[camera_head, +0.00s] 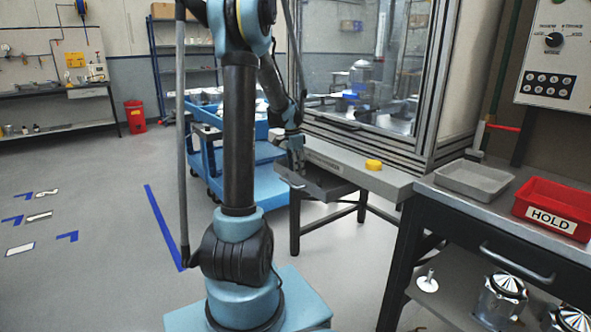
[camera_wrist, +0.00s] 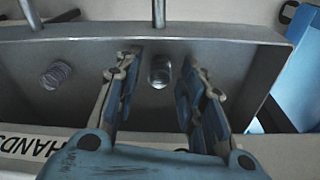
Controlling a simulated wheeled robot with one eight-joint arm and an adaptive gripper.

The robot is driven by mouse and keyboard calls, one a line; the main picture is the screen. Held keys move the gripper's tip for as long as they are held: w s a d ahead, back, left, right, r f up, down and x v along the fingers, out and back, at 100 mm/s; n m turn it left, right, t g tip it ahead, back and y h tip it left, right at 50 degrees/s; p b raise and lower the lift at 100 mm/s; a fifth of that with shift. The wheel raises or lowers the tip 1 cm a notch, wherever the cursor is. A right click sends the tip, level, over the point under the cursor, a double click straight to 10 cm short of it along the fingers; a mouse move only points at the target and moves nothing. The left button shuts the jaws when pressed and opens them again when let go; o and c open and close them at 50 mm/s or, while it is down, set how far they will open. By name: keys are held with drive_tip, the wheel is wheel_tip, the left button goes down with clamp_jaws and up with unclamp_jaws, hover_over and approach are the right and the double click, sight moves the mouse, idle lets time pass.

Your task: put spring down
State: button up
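A coiled metal spring (camera_wrist: 56,74) lies in a grey tray or drawer (camera_wrist: 95,38) at the left of the wrist view. My gripper (camera_wrist: 158,66) is open above this tray, its two blue-and-grey fingers spread apart. A small shiny, rounded metal piece (camera_wrist: 160,71) shows between the fingertips, with a gap on each side; I cannot tell whether it is another spring. In the head view my gripper (camera_head: 297,160) hangs over the grey tray (camera_head: 325,188) at the front of the glazed machine; the tray's contents are too small to make out there.
Blue carts (camera_head: 262,185) stand behind my arm. At right, a workbench holds a grey tray (camera_head: 472,181) and a red HOLD bin (camera_head: 555,207).

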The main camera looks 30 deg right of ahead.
wheel_tip(320, 180, up, 11)
drive_tip(key=a, duration=0.1)
drive_tip(key=s+a+r+n, duration=0.2)
drive_tip(key=a+n, duration=0.3)
drive_tip(key=a, duration=0.8)
drive_tip(key=s+a+f+n+t, duration=0.15)
drive_tip(key=s+a+n, duration=0.35)
drive_tip(key=a, duration=0.7)
drive_tip(key=s+a+f+n+t+y, duration=0.1)
drive_tip(key=s+a+f+n, duration=0.9)
drive_tip(key=s+a+f, duration=0.3)
drive_tip(key=s+a, duration=0.1)
drive_tip(key=s, duration=0.2)
drive_tip(key=shift+s+a+f, duration=0.15)
drive_tip(key=shift+a+f, duration=0.05)
drive_tip(key=shift+f, duration=0.1)
